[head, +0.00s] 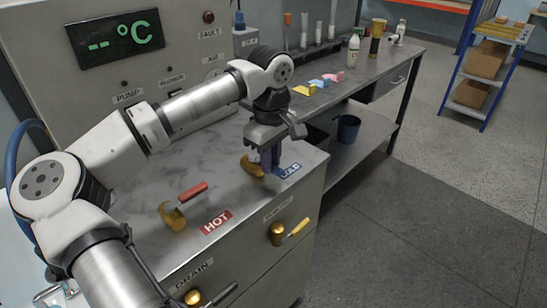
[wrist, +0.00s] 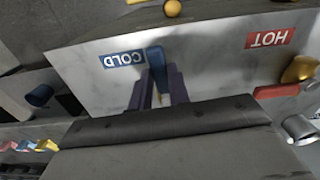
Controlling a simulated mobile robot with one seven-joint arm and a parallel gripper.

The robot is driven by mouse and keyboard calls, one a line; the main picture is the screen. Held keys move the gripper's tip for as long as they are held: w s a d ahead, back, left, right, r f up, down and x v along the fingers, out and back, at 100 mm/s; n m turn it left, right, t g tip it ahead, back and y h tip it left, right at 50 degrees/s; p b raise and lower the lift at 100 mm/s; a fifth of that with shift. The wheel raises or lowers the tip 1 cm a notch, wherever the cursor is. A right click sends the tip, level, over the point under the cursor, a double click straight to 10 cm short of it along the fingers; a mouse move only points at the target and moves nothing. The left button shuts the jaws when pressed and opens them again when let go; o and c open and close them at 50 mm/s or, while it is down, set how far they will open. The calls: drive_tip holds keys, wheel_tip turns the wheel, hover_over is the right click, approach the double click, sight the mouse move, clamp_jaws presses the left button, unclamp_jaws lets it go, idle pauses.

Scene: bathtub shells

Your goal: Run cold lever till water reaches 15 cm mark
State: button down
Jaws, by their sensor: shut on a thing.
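The cold lever shows as a blue handle (wrist: 156,58) in the wrist view, beside the blue COLD label (wrist: 124,60). My gripper (wrist: 158,88) is shut on it, its two dark fingers on either side of the handle. In the head view my gripper (head: 269,160) points down at the brass cold valve (head: 252,166), next to the COLD label (head: 287,171); it hides most of the blue handle there. No water, tub interior or 15 cm mark shows in either view.
The red hot lever (head: 190,192) and HOT label (head: 216,222) are left of my gripper in the head view. A DRAIN valve (head: 193,297) and another yellow-handled valve (head: 278,234) are on the front panel. The display (head: 116,38) reads "-- °C". A bench with several items stands behind.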

drive_tip(key=shift+s+a+m, duration=0.15)
drive_tip(key=shift+m, duration=0.25)
drive_tip(key=c, duration=1.3)
unclamp_jaws()
wheel_tip(320, 180, up, 14)
drive_tip(key=shift+f+b, duration=0.1)
drive_tip(key=shift+b, duration=0.45)
